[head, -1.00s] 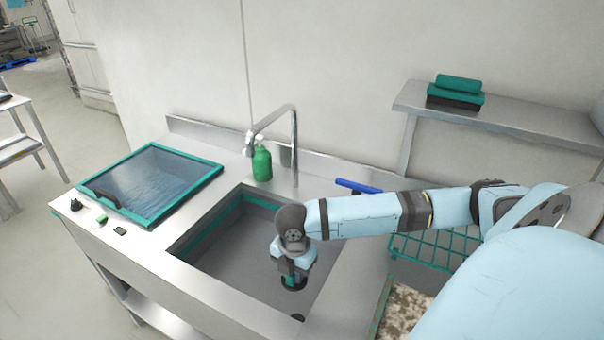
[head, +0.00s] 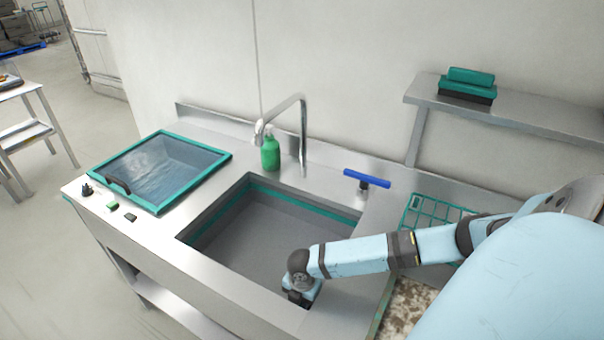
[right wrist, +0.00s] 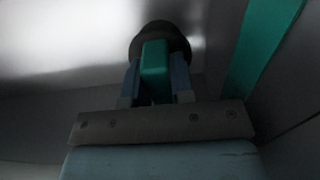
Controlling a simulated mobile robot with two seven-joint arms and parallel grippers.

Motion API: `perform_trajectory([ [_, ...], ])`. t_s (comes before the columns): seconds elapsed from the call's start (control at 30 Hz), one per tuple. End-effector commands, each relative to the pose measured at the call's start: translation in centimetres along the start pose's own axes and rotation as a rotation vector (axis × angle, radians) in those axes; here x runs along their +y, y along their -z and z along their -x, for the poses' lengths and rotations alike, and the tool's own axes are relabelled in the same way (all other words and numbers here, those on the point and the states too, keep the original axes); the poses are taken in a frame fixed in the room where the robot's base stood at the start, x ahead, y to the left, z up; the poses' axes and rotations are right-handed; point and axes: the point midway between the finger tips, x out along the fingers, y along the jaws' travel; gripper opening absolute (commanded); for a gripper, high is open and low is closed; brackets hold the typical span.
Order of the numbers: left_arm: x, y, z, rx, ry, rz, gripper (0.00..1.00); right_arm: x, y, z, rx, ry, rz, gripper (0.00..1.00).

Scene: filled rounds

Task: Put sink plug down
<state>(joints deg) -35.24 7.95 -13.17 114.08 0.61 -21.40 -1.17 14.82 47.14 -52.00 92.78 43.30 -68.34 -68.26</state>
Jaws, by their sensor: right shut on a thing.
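The sink plug (right wrist: 155,62) shows in the right wrist view as a dark round disc with a green upright handle. My right gripper (right wrist: 156,90) is shut on the green handle, one finger on each side. In the head view my right gripper (head: 298,299) is low over the near right part of the empty grey sink basin (head: 260,236). There the plug is hidden under my wrist. The drain hole is hidden too, and I cannot tell whether the disc touches the basin floor. My left gripper is not in view.
A tall faucet (head: 303,135) and a green bottle (head: 270,154) stand behind the basin.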

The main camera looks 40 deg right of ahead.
Motion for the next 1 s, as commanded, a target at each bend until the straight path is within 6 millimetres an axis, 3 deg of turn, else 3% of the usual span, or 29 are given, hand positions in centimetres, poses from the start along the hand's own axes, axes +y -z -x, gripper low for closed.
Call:
perform_trajectory([
  [0.17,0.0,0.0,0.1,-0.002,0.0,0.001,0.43,0.0,0.0,-2.1,0.001,0.0,-0.001,0.0],
  [0.57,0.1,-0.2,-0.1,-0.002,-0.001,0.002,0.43,0.0,0.0,-2.7,0.0,0.0,-0.001,0.0],
  [0.6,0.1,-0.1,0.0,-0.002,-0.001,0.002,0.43,0.0,0.0,-2.6,0.0,0.0,0.0,0.32],
  [0.67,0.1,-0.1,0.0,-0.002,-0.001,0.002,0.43,0.0,0.0,-2.6,0.0,0.0,0.0,0.46],
  [1.0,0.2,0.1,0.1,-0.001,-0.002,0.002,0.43,0.0,0.0,-2.2,0.0,-0.001,0.0,0.49],
])
